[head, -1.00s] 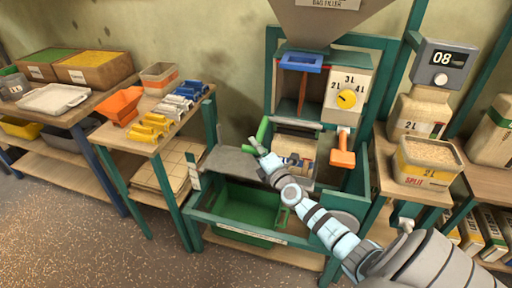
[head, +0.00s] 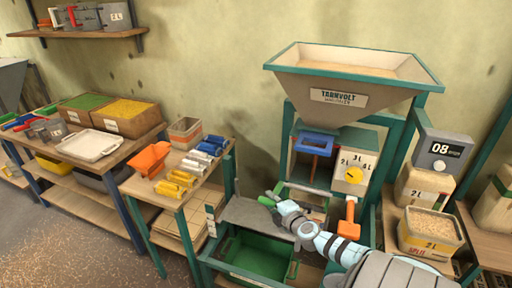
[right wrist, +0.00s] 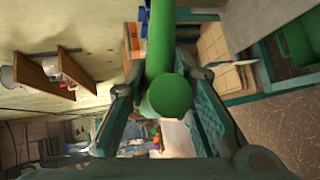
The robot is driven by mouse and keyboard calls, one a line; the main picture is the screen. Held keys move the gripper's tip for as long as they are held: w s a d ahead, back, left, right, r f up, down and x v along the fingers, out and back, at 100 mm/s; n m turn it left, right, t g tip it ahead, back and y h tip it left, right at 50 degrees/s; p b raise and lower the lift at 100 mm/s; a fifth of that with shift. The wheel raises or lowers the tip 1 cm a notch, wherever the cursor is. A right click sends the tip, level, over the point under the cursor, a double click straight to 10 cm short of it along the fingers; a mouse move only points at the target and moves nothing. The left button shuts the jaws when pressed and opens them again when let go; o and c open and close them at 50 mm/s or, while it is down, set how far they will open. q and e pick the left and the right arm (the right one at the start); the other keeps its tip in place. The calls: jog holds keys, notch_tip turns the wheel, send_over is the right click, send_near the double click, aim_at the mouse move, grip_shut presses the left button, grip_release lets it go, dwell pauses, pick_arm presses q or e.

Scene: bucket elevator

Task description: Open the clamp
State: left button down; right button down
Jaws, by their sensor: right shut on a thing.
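The green bar handle (head: 266,201), which I take to be the clamp's lever, is at the front of the filling machine, above the grey plate (head: 252,213). My right gripper (head: 274,198) is at this handle. In the right wrist view the thick green bar (right wrist: 168,50) runs between the two fingers of my right gripper (right wrist: 165,108), its round end facing the camera. The gripper is shut on it. The arm hides part of the machine's front. My left gripper is not in view.
An orange handle (head: 348,222) hangs right of my right gripper, below the yellow dial (head: 353,175). The hopper (head: 350,90) is above. A green bin (head: 258,258) sits below. A table with yellow, white and blue rolls (head: 178,180) stands left.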

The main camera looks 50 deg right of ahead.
jog(key=shift+w+d+r+p, duration=0.1)
jog(key=shift+d+r, duration=0.05)
jog(key=shift+r, duration=0.4)
jog(key=shift+w+d+r+p, duration=0.1)
jog(key=shift+d+r+p, duration=0.1)
jog(key=shift+r, duration=0.3)
jog(key=shift+w+d+r+p, duration=0.1)
jog(key=shift+d+r, duration=0.05)
jog(key=shift+r, duration=0.4)
jog(key=c, duration=1.4)
grip_release()
jog(key=shift+r, duration=0.1)
jog(key=shift+o, duration=0.3)
jog(key=shift+a, duration=0.1)
jog(key=shift+s+f, duration=0.2)
jog(key=shift+f, duration=0.15)
jog(key=v, duration=1.1)
jog(key=shift+s+a, duration=0.2)
jog(key=shift+s, duration=0.2)
